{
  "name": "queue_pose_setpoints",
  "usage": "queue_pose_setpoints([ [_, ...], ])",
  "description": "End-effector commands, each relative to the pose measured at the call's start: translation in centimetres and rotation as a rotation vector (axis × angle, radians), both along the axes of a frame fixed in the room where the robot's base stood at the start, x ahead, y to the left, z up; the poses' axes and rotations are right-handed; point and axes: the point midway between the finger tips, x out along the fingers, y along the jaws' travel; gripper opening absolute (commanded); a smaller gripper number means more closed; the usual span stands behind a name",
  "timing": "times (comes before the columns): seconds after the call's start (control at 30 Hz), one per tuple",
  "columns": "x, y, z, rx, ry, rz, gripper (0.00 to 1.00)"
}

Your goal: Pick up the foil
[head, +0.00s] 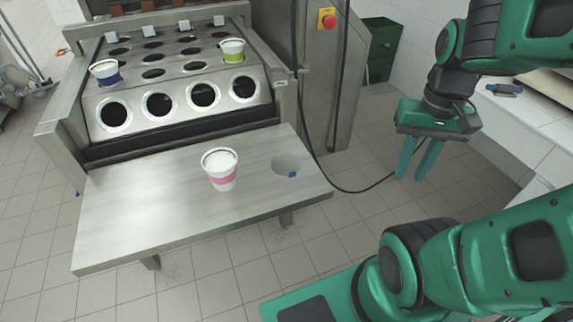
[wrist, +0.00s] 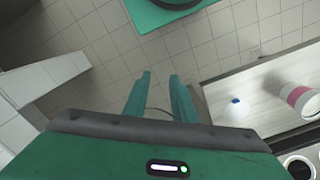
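The foil (head: 287,162) is a thin round grey disc with a small blue tab, lying flat on the right part of the steel table. In the wrist view the foil (wrist: 238,115) lies at the right, its blue tab at its upper edge. My gripper (head: 418,160) hangs to the right of the table, over the tiled floor, with its fingers pointing down. It is well apart from the foil. In the wrist view my gripper (wrist: 160,85) has its two fingers spread with nothing between them.
A white cup with a pink band (head: 220,169) stands left of the foil on the steel table (head: 140,215). The filler machine (head: 180,65) behind holds a blue-banded cup (head: 106,72) and a green-banded cup (head: 232,50). A black cable (head: 335,110) hangs behind the table's right side.

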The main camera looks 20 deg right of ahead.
Motion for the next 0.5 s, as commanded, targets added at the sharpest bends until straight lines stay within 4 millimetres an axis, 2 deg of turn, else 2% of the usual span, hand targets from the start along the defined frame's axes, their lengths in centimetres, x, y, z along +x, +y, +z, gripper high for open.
queue_pose_setpoints([
  [0.1,0.0,0.0,0.0,0.000,0.000,0.002,0.24],
  [0.17,-0.8,0.1,0.5,0.000,-0.013,0.022,0.24],
  [0.23,-0.2,0.2,0.6,-0.002,-0.015,0.083,0.24],
  [0.37,3.2,1.1,0.6,-0.003,-0.015,0.351,0.24],
  [0.5,8.7,3.6,0.1,0.007,-0.026,0.808,0.24],
])
